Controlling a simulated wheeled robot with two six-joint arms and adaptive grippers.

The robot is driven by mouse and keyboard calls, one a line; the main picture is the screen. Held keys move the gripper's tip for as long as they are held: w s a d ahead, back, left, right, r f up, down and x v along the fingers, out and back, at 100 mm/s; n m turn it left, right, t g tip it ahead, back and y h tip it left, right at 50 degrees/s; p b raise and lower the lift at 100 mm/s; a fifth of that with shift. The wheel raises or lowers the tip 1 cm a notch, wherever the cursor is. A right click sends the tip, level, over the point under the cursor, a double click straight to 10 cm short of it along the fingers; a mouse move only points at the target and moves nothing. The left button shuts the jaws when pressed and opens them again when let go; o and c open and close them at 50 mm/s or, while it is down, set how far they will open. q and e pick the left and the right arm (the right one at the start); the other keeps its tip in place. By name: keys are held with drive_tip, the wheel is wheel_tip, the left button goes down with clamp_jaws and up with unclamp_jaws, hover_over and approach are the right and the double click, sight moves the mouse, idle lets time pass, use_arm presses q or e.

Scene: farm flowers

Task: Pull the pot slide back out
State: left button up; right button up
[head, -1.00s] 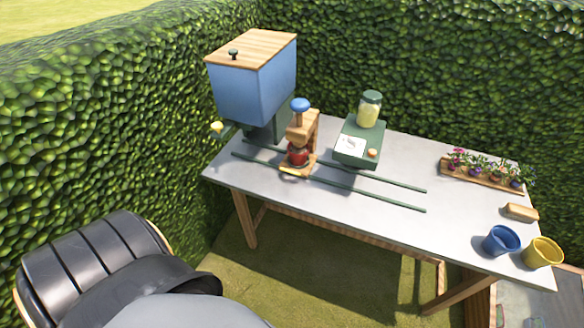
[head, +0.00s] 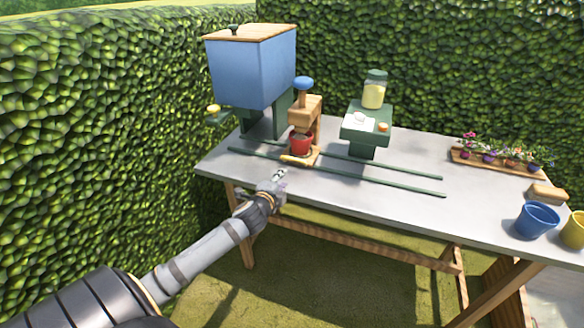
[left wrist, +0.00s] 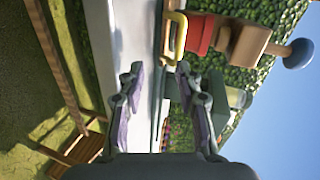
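The pot slide (head: 299,160) is a wooden carriage with a yellow handle at its front, sitting on two green rails (head: 390,184) on the grey table. A red pot (head: 300,144) stands on it, under the wooden press with a blue knob (head: 303,84). My left gripper (head: 280,175) is just in front of the slide, near the table's front edge. In the left wrist view its two fingers (left wrist: 158,82) are apart with nothing between them, and the yellow handle (left wrist: 175,38) is beyond and above the fingertips, apart from them. My right gripper is not in view.
A blue hopper (head: 250,68) stands behind left. A green stand (head: 366,125) with a jar is right of the press. A flower tray (head: 500,165), blue pot (head: 536,219) and yellow pot (head: 574,230) are on the right. The front middle of the table is clear.

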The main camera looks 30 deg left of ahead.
sight(293, 160)
use_arm(q)
drive_tip(key=shift+w+a+r+m+t, duration=0.25)
drive_tip(key=shift+w+r+m, duration=0.15)
drive_tip(key=shift+r, duration=0.2)
drive_tip(key=shift+w+a+r+m+t, duration=0.2)
drive_tip(key=shift+w+r+m+t, duration=0.1)
drive_tip(key=shift+w+r, duration=0.2)
drive_tip(key=x, duration=1)
drive_tip(key=shift+w+f, duration=0.1)
drive_tip(key=shift+f, duration=0.05)
clamp_jaws()
